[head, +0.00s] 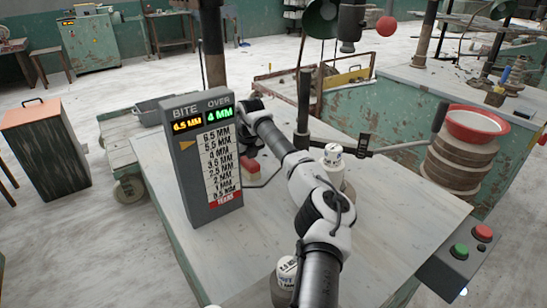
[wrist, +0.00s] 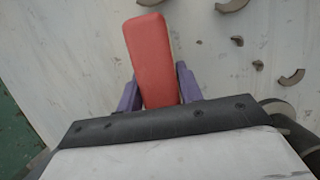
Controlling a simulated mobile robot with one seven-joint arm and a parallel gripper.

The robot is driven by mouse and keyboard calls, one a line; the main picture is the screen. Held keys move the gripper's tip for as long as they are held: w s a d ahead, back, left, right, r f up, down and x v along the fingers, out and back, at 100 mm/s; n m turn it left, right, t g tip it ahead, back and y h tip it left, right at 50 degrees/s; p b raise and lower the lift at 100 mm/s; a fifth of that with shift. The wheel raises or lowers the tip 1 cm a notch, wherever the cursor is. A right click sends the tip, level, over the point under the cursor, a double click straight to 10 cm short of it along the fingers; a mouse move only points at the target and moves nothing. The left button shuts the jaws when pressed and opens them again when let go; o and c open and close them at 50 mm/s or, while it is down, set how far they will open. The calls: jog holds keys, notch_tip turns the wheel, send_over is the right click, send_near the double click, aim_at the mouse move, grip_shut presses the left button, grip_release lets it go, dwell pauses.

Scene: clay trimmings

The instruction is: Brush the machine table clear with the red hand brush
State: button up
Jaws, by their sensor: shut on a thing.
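The red hand brush (wrist: 152,60) is between the purple fingers of my gripper (wrist: 157,88), which is shut on it. In the head view the brush (head: 250,169) shows just right of the display box, low at the machine table (head: 345,235); I cannot tell whether it touches the top. Much of my gripper is hidden there by the box and my arm. In the wrist view, curved brown trimmings (wrist: 292,77) and small crumbs (wrist: 258,64) lie on the pale table top, right of the brush. I cannot make out trimmings in the head view.
A grey display box (head: 208,160) reading "BITE 6.5 MM" and "OVER 4 MM" stands at the table's left. White-capped cylinders (head: 333,158) stand near my arm. A button box (head: 467,255) is at the right edge. A red-rimmed bowl (head: 476,124) tops a stack beyond.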

jog(key=shift+w, duration=0.1)
jog(key=shift+s+d+f, duration=0.1)
jog(key=shift+s+d, duration=0.25)
jog(key=shift+s, duration=0.1)
jog(key=shift+s+d+b, duration=0.3)
jog(key=shift+s+d, duration=0.05)
jog(key=shift+s, duration=0.35)
jog(key=shift+s+d+f, duration=0.15)
jog(key=shift+s+d, duration=0.3)
jog(key=shift+s, duration=0.05)
jog(key=shift+s+d+r+b, duration=0.1)
jog(key=shift+s+d+b, duration=0.2)
jog(key=shift+s+d, duration=0.6)
jog(key=shift+s+d+r+b, duration=0.1)
jog(key=shift+s+d+b, duration=0.35)
jog(key=shift+s, duration=0.9)
jog(key=shift+s+d+b, duration=0.15)
jog(key=shift+s+d, duration=0.65)
jog(key=shift+s, duration=0.3)
notch_tip(320, 180, up, 9)
jog(key=p, duration=0.5)
jog(key=shift+r, duration=0.1)
